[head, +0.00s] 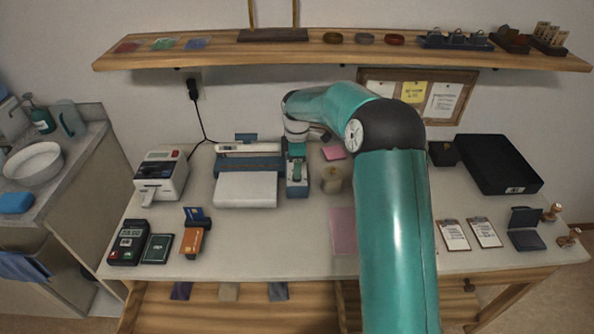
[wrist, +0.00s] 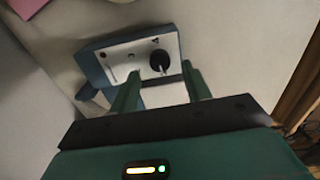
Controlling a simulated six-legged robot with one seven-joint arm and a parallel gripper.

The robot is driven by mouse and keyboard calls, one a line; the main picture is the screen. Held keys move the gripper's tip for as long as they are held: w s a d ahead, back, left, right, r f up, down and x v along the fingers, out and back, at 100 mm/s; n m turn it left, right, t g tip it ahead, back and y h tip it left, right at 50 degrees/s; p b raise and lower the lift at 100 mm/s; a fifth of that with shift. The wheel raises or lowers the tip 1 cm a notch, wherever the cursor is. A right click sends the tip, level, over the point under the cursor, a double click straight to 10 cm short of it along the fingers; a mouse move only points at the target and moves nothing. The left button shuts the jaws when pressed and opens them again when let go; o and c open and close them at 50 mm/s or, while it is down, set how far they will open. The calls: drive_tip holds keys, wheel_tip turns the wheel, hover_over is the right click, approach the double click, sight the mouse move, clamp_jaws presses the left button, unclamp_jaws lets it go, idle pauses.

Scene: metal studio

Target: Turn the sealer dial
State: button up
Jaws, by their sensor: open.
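The sealer (head: 252,162) is a blue-grey machine with a white top bar, standing left of the middle of the table. In the wrist view its pale control panel (wrist: 117,62) carries a round black dial (wrist: 158,61) with a light pointer. A small dark mark sits above the dial. My gripper (wrist: 160,72) is open, and its two green fingers stand on either side of the dial in the picture. I cannot tell whether they touch it. In the head view my gripper (head: 297,172) is at the sealer's right end and hides the dial.
A tan roll (head: 332,179) stands close on the right. A label printer (head: 161,177) stands to the left, and a black tray (head: 499,164) at the far right. A wooden shelf (head: 220,48) hangs above.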

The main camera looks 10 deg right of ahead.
wheel_tip(320, 180, up, 11)
drive_tip(key=shift+f, duration=0.2)
drive_tip(key=s+a+r+m+t+h, duration=0.1)
drive_tip(key=s+r+m, duration=0.4)
drive_tip(key=s, duration=0.4)
drive_tip(key=s+r+m+t, duration=0.2)
drive_tip(key=s+r, duration=0.6)
drive_tip(key=s, duration=0.1)
drive_tip(key=s+f+m+t+y, duration=0.1)
drive_tip(key=s+m, duration=0.8)
drive_tip(key=s, duration=1.1)
wheel_tip(320, 180, down, 2)
drive_tip(key=shift+d+f+t, duration=0.15)
drive_tip(key=shift+d+t, duration=0.1)
drive_tip(key=shift+t, duration=0.55)
